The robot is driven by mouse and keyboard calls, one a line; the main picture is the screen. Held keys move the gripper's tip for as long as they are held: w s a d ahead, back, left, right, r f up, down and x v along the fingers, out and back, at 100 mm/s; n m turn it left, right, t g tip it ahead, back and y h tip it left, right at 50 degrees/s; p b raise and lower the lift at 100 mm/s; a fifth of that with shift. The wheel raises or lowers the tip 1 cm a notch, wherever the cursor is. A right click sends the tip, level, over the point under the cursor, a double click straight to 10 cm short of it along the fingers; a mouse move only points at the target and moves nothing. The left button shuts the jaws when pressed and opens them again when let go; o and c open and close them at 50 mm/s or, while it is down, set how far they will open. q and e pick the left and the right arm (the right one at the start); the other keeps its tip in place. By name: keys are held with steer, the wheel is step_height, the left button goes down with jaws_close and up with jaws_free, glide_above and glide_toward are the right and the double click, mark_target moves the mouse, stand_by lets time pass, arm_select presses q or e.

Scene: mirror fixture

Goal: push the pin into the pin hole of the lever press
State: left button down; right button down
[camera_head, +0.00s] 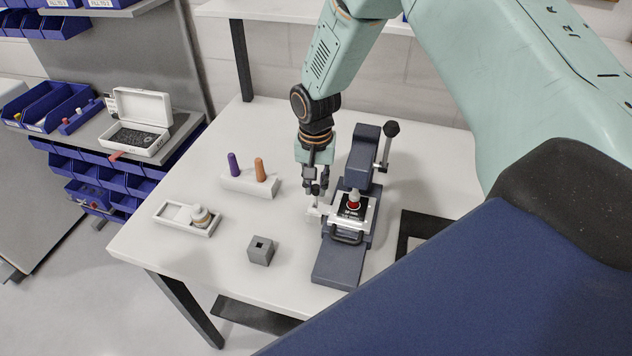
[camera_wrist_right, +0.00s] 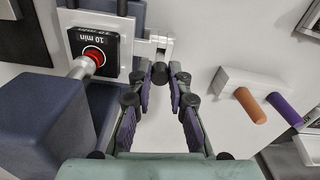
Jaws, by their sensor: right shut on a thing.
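The dark blue lever press (camera_head: 340,264) stands on the white table, with its black-knobbed lever (camera_head: 387,147) at the right. A light metal fixture with a black "10 min" plate (camera_wrist_right: 95,40) sits under its ram, with a red round part (camera_wrist_right: 95,54) below the ram tip. My right gripper (camera_head: 316,188) points down at the fixture's left side. In the right wrist view its fingers (camera_wrist_right: 160,76) close around a small dark cylindrical end, apparently the pin (camera_wrist_right: 159,71), beside a pale bracket. The pin hole is hidden. My left gripper is not in view.
A white holder (camera_head: 248,185) with a purple and an orange peg stands left of my gripper. A white tray (camera_head: 180,220) with a small bottle and a grey block with a square hole (camera_head: 260,251) are nearer the front. Blue bins and an open white case (camera_head: 138,120) are farther left.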

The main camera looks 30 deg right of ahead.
mark_target(315, 193)
steer(key=shift+a, duration=0.1)
stand_by(0.4)
stand_by(0.3)
stand_by(0.4)
steer(key=shift+f+b, duration=1.15)
steer(key=shift+f, duration=1.15)
stand_by(0.3)
steer(key=c, duration=1.2)
jaws_free()
steer(key=shift+r, duration=0.1)
step_height(315, 193, up, 12)
steer(key=shift+f, duration=0.1)
